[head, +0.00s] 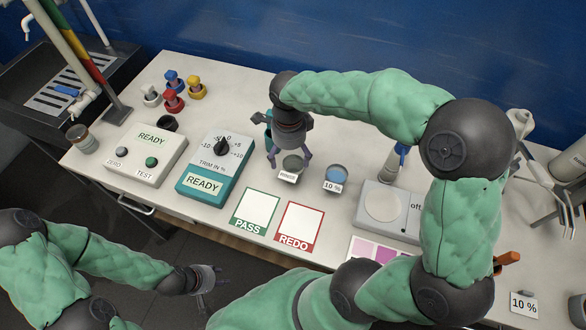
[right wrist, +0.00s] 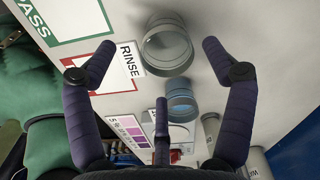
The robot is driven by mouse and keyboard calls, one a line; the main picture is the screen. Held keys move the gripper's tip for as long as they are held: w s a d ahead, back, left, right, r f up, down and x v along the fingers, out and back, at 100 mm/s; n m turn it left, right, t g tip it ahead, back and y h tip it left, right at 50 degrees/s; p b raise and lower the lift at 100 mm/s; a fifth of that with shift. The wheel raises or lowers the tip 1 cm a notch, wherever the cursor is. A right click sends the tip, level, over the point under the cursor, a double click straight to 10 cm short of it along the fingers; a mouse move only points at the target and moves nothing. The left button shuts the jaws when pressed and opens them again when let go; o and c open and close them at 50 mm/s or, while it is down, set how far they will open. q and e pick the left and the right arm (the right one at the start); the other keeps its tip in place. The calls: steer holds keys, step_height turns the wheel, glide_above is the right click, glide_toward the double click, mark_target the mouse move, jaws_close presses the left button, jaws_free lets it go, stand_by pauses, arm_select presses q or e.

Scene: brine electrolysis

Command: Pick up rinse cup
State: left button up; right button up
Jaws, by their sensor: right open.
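The rinse cup (head: 292,162), a small grey-green cup with a white RINSE label, stands upright on the white table. My right gripper (head: 289,157) is open just above it, with fingers on both sides. In the right wrist view, the rinse cup (right wrist: 168,48) shows ahead between the spread fingertips (right wrist: 158,48), closer to the right one. No contact is visible. My left gripper (head: 211,285) is open and empty in front of the table, low at the left.
A blue-filled cup labelled 10 % (head: 337,175) stands close right of the rinse cup. A teal trim box (head: 206,185) lies to the left, PASS (head: 254,208) and REDO (head: 300,222) cards in front. A balance (head: 385,207) is further right.

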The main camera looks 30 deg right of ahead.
mark_target(290, 161)
step_height(290, 161, down, 3)
steer(key=shift+f+b, duration=0.2)
steer(key=shift+b, duration=0.15)
steer(key=f, duration=0.1)
steer(key=f+b, duration=0.1)
steer(key=f, duration=0.1)
steer(key=f+b, duration=0.1)
steer(key=f, duration=0.1)
steer(key=shift+d, duration=0.35)
steer(key=c, duration=1.4)
